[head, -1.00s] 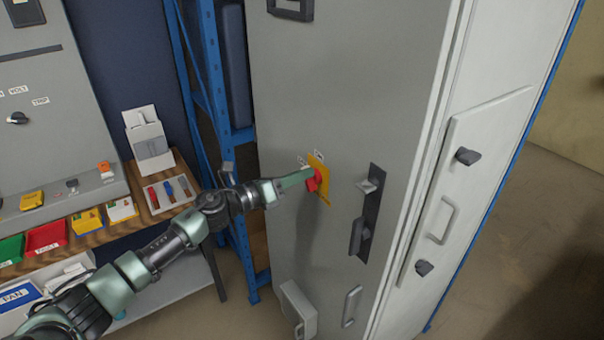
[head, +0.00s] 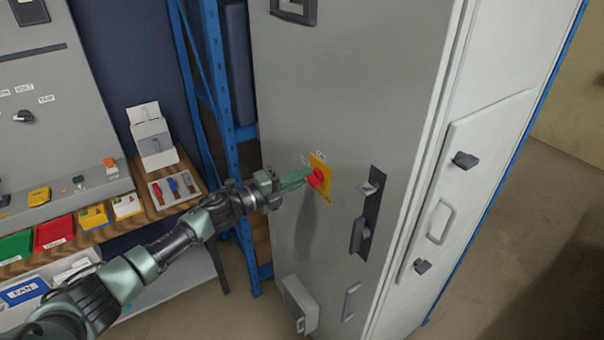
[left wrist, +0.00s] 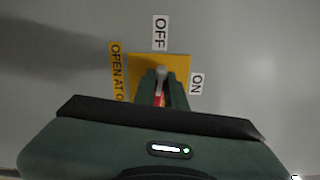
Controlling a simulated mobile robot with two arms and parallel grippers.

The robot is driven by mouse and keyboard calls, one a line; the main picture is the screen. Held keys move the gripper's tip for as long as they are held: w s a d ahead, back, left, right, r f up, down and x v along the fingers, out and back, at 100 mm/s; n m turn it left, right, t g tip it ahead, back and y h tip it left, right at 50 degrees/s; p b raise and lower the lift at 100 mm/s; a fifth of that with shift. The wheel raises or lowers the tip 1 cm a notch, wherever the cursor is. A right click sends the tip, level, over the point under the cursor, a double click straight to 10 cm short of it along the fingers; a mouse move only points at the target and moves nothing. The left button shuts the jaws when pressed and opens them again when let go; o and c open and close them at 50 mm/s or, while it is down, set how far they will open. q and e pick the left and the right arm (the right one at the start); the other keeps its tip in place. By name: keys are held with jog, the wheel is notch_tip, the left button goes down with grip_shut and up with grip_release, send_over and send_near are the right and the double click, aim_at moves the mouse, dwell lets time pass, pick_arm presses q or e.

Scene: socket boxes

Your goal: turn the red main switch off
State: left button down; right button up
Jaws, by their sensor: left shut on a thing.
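The red main switch (head: 319,179) sits on a yellow plate (head: 325,193) on the tall grey cabinet's front. My left gripper (head: 311,177) reaches it from the left, fingers shut on the red handle. In the left wrist view the green fingers (left wrist: 161,90) stand on both sides of the red handle (left wrist: 159,100), over the yellow plate (left wrist: 179,64). A grey tip (left wrist: 161,72) between them points toward the OFF label (left wrist: 160,32). The ON label (left wrist: 196,84) is to the right. The fingers hide much of the handle. My right gripper is not in view.
A dark latch handle (head: 358,236) and a grey box (head: 299,303) stick out of the cabinet (head: 290,110). A blue rack (head: 215,90) stands left of it. A workbench with several coloured bins (head: 54,232) is further left, behind my arm.

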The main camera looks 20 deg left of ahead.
pick_arm(q)
jog(key=shift+n, duration=0.6)
jog(key=shift+f, duration=0.1)
jog(key=c, duration=1.5)
grip_release()
jog(key=shift+o, duration=0.2)
jog(key=shift+a, duration=0.1)
jog(key=b+v, duration=0.2)
jog(key=v, duration=0.5)
jog(key=shift+s+a+b, duration=0.2)
jog(key=shift+s+b, duration=0.15)
